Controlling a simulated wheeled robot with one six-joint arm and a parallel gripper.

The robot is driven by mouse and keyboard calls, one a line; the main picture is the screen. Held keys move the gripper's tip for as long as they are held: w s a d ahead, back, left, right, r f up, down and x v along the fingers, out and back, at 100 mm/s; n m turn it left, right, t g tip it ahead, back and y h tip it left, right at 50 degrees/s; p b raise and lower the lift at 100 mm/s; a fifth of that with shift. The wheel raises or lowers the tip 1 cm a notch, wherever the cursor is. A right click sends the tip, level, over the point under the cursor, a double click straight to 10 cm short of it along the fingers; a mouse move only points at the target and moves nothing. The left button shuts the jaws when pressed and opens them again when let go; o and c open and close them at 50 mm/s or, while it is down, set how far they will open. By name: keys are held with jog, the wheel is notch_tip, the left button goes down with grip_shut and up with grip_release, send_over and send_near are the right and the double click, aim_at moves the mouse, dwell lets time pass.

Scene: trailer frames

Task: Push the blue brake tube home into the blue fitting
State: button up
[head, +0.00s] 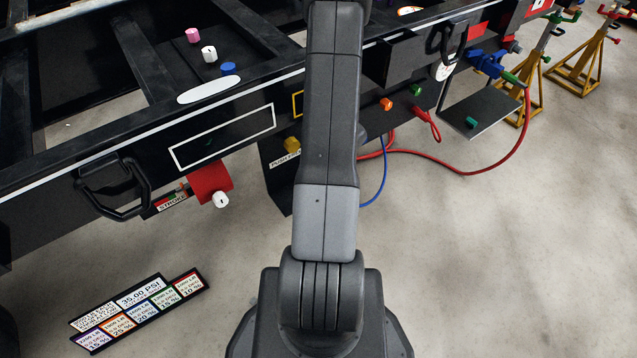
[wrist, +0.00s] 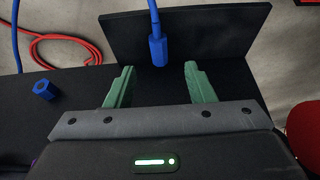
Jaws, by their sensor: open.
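In the wrist view a blue tube (wrist: 153,15) comes down from the top edge to a blue hex-sided fitting (wrist: 158,50) in front of a black plate. I cannot tell how deep the tube sits in it. My gripper (wrist: 160,68) is open, its two green fingers apart and empty, with the fitting beyond and roughly between their tips. A second blue hex piece (wrist: 44,91) stands on the black surface to the left. In the head view a blue tube (head: 380,180) curves down beside my arm, which hides my gripper and the fitting.
A black plate (wrist: 190,30) stands behind the fitting. A coiled red hose (wrist: 65,47) and another blue length (wrist: 15,40) lie left. A red rounded object (wrist: 303,120) is close at right.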

jog(key=shift+x, duration=1.3)
jog(key=shift+f+b, duration=0.1)
jog(key=shift+b, duration=0.2)
jog(key=b+x, duration=0.2)
jog(key=x, duration=0.3)
jog(key=shift+w+b, duration=0.25)
jog(key=shift+b, duration=0.05)
jog(key=c, duration=1)
